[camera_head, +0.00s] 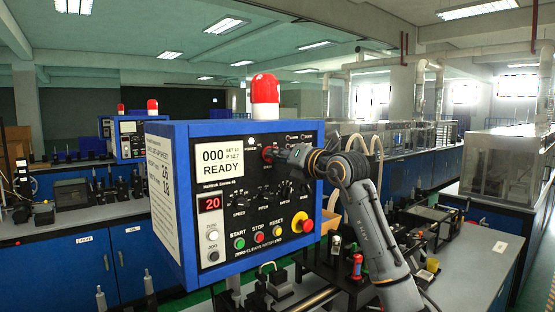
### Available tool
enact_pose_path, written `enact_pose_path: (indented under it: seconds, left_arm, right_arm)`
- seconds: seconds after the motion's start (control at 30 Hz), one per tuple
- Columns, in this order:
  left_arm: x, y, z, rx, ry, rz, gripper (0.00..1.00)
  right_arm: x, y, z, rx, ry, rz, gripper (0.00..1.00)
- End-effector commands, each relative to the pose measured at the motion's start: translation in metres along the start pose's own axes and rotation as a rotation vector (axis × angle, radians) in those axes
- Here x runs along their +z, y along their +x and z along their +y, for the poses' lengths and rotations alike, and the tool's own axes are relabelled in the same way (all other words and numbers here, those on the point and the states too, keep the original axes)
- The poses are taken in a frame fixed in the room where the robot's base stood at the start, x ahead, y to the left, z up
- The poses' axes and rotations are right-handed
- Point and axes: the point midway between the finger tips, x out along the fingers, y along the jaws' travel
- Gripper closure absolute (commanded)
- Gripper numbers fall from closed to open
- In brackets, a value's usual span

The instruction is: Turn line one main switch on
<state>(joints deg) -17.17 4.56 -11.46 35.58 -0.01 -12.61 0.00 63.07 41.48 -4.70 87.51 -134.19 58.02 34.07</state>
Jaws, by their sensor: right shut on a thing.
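A blue control box (180,240) with a black front panel stands in the middle of the head view. The gripper and wrist also cover part of the panel's upper right. My left gripper is not in view.
A red beacon (265,89) tops the box. A green start button (239,243) and a red emergency knob (302,224) sit low on the panel. A bench with small parts (470,262) stands at the right. Another blue control box (129,139) is behind at the left.

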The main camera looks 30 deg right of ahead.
Motion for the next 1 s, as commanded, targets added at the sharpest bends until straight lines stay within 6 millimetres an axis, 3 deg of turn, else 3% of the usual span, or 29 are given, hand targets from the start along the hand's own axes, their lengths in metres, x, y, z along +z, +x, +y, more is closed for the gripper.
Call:
enact_pose_path:
  seconds: [0.4,0.93,0.97,1.0]
  left_arm:
    - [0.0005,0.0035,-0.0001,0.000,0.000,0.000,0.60]
    - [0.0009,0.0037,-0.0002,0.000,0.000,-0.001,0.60]
    - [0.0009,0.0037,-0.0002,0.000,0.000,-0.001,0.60]
    - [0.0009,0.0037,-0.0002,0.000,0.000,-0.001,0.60]
  right_arm:
    - [-0.0003,0.0003,-0.0004,-0.001,0.176,0.000,1.00]
    - [-0.0002,0.0002,-0.0004,-0.001,0.198,0.001,1.00]
    - [-0.0002,0.0002,-0.0004,-0.001,0.198,0.001,0.85]
    - [-0.0002,0.0002,-0.0003,0.000,0.198,0.001,0.77]
